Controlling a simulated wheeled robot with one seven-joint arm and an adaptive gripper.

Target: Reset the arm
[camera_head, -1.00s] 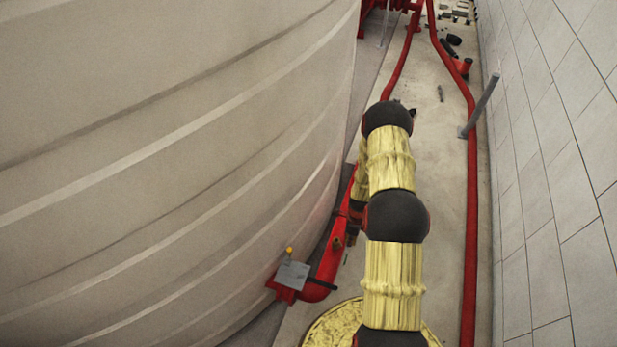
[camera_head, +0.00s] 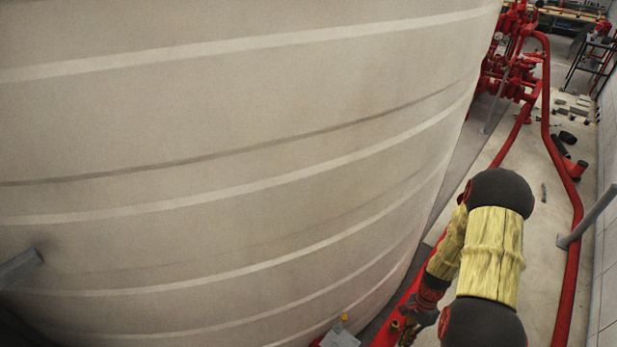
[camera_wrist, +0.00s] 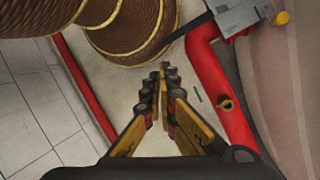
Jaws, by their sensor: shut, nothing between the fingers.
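My arm hangs at the lower right of the head view, its yellow links and dark joints beside the tank. My gripper (camera_wrist: 163,72) is in the middle of the wrist view. Its two fingers meet at the tips with nothing between them. The fingertips point at the pale floor, between a thin red pipe on the left and a thicker red pipe on the right. In the head view, the gripper end of the arm is low and partly cut off by the frame.
A large pale tank (camera_head: 250,150) fills the left of the head view. Red pipes (camera_head: 570,250) run along the floor to red valves (camera_head: 515,70) at the back. A thick red pipe (camera_wrist: 215,90) with a grey box (camera_wrist: 220,15) is close right of my fingers. A grey post (camera_head: 590,215) stands right.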

